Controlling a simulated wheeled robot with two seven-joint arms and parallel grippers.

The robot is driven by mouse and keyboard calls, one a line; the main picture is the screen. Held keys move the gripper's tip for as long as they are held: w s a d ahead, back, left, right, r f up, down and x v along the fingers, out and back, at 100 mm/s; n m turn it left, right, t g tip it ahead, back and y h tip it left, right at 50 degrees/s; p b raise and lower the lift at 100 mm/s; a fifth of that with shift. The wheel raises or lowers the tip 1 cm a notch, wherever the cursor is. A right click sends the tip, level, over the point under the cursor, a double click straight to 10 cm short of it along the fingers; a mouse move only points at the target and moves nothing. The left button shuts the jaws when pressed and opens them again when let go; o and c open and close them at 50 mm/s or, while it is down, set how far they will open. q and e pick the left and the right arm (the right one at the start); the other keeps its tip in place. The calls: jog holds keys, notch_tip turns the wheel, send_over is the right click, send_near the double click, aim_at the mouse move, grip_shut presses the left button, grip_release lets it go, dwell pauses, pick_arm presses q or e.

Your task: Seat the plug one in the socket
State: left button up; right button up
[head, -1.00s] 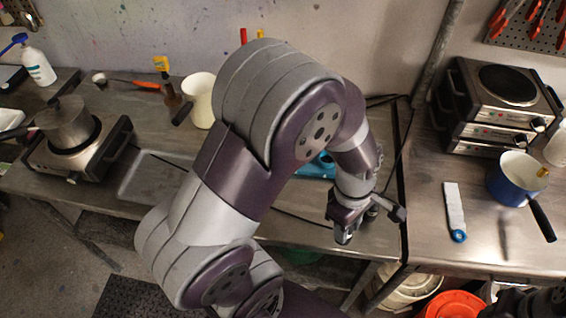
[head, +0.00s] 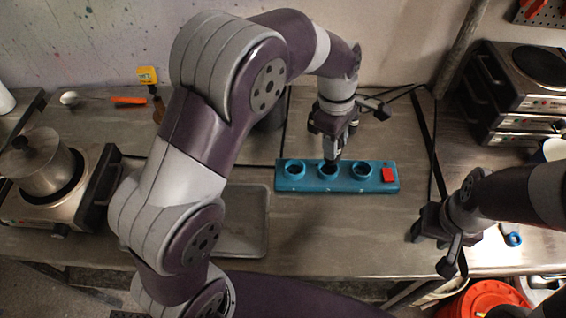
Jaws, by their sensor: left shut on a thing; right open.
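A blue power strip (head: 291,185) lies on the metal bench, with three round sockets in a row and a red switch at its right end. My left gripper (head: 337,138) points down over the strip's middle socket (head: 328,169). My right gripper (head: 431,249) is open and empty, right of and nearer than the strip, by the bench's front.
A hot plate with a pot (head: 40,168) stands at the left. A shallow metal tray (head: 245,250) lies left of and nearer than the strip. Stacked hot plates (head: 520,85) stand at the right. A black cable (head: 431,140) runs along the bench. An orange-red bucket (head: 487,298) is below.

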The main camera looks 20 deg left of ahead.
pick_arm(q)
jog(key=a+f+p, duration=0.1)
jog(key=a+f, duration=0.7)
jog(key=shift+s+a+f+p, duration=0.1)
jog(key=shift+a+f+p, duration=0.15)
jog(key=shift+p, duration=0.1)
jog(key=shift+f, duration=0.3)
jog(key=shift+w+a, duration=0.15)
jog(key=shift+w, duration=0.05)
jog(key=shift+s, duration=0.1)
pick_arm(e)
jog(key=shift+w+a+r, duration=0.15)
jog(key=shift+r, duration=0.2)
jog(key=shift+w+a+r, duration=0.1)
jog(key=shift+r, duration=0.25)
pick_arm(q)
jog(key=o, duration=0.7)
jog(key=shift+f, duration=0.1)
jog(key=o, duration=0.4)
jog(key=shift+c, duration=0.2)
